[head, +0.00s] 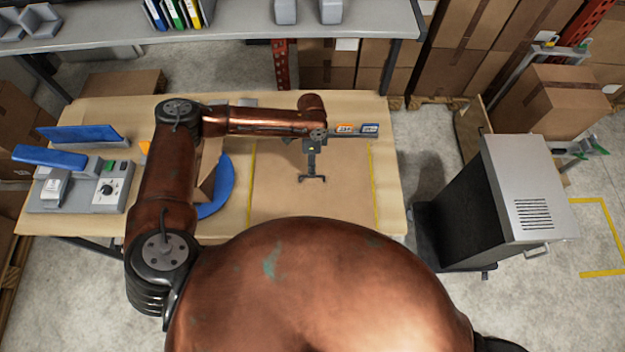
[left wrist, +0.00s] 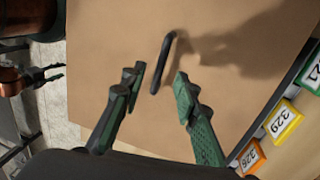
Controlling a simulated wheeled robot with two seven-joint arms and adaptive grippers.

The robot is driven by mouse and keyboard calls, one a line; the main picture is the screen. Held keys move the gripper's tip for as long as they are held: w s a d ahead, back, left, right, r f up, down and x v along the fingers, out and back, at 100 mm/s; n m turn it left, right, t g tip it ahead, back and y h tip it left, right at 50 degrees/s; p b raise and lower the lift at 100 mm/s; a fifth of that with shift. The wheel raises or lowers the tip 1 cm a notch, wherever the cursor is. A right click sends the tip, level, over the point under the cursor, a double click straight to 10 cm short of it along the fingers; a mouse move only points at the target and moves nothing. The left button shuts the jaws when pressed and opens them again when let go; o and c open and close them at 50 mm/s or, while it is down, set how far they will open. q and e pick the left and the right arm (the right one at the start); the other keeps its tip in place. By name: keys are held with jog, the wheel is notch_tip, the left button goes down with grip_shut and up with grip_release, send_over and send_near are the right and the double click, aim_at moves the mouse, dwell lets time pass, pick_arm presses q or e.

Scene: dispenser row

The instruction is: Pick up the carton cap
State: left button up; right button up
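The carton cap seems to be the flat brown panel (head: 285,205) on the table between two yellow strips. It also fills much of the left wrist view (left wrist: 110,50). A dark bar handle (head: 312,179) stands on it, running left to right in the head view. My left gripper (head: 311,163) hangs above the panel, pointing down, close to the handle. In the left wrist view its fingers (left wrist: 158,95) are spread and empty. The handle (left wrist: 163,62) shows between and beyond the fingertips, apart from both.
A rail with numbered tags (head: 358,129) runs behind the panel. A blue curved piece (head: 217,190) lies left of it, and a grey device with a dial (head: 103,190) stands further left. A grey cabinet (head: 528,190) stands right of the table (head: 392,205).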

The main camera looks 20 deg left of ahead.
aim_at(312, 181)
pick_arm(q)
jog(key=shift+s+f, duration=0.15)
jog(key=shift+f, duration=0.3)
jog(key=f+p, duration=0.1)
jog(key=f, duration=0.3)
jog(key=shift+s+f+p, duration=0.1)
jog(key=shift+s+p, duration=0.25)
jog(key=shift+s, duration=0.05)
jog(key=shift+d+f, duration=0.1)
jog(key=shift+f, duration=0.2)
jog(key=shift+c, duration=0.3)
grip_shut()
